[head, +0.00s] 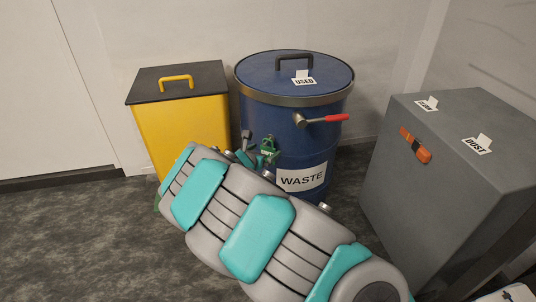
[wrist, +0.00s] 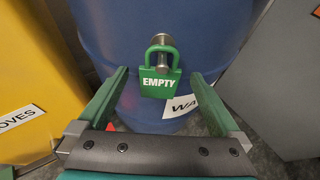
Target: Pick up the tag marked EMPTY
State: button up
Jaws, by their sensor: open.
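The green tag marked EMPTY (wrist: 160,83) is shaped like a padlock and hangs by its loop on a metal peg (wrist: 161,52) on the front of the blue drum (wrist: 215,30). In the head view the tag (head: 268,148) shows small, above the drum's WASTE label. My gripper (wrist: 160,75) is open, with one green finger on each side of the tag in the wrist picture. The tag appears between the fingertips, but I cannot tell how deep it lies. Nothing is held. In the head view my arm hides most of the gripper.
A yellow bin (head: 186,125) stands left of the drum (head: 300,155). A red-handled lever (head: 325,119) sticks out of the drum above and right of the tag. A grey cabinet (head: 415,180) stands at right. White tags lie on the drum lid and cabinet top.

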jog(key=shift+x, duration=0.9)
jog(key=c, duration=1.3)
jog(key=shift+c, duration=0.2)
